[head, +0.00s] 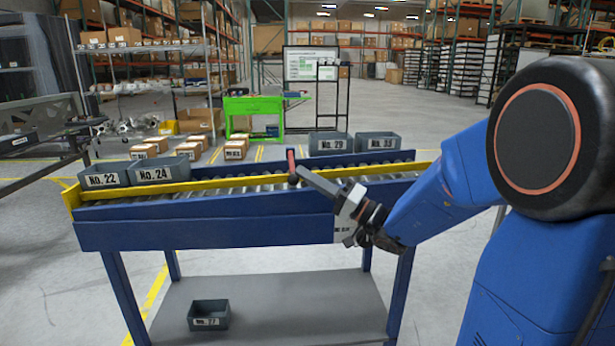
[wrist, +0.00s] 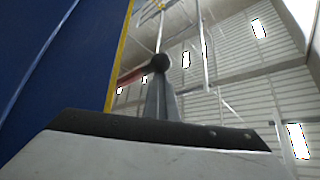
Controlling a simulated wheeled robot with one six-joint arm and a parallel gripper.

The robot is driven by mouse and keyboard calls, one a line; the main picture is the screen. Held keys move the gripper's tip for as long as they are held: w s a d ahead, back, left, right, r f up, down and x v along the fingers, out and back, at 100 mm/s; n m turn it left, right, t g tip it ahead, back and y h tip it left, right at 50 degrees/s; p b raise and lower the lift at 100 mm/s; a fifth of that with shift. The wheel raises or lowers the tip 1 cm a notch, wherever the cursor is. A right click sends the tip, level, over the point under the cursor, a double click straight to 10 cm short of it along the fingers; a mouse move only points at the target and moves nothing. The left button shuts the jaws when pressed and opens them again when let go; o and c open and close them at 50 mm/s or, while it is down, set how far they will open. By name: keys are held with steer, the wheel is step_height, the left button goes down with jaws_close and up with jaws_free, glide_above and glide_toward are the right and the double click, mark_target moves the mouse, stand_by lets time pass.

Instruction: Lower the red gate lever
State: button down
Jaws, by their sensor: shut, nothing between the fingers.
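The red gate lever (head: 291,161) stands roughly upright at the near side of the conveyor, with a dark round part (head: 293,180) at its lower end. In the wrist view the red lever (wrist: 131,76) runs left from a dark round part (wrist: 160,62) just beyond the fingertips. My gripper (head: 301,172) reaches in from the right with its fingers shut and empty. Its tips are right beside the lever's lower part in the head view. The shut fingers also show in the wrist view (wrist: 161,92). I cannot tell whether they touch the lever.
The blue conveyor (head: 200,235) has yellow rails. Grey bins No. 22 (head: 104,175) and No. 24 (head: 158,173) sit at its left; two more bins (head: 328,143) stand at the back right. Several cardboard boxes (head: 190,150) are behind. A small bin (head: 208,314) lies on the lower shelf.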

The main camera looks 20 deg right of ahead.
steer(key=v, duration=1.2)
stand_by(0.4)
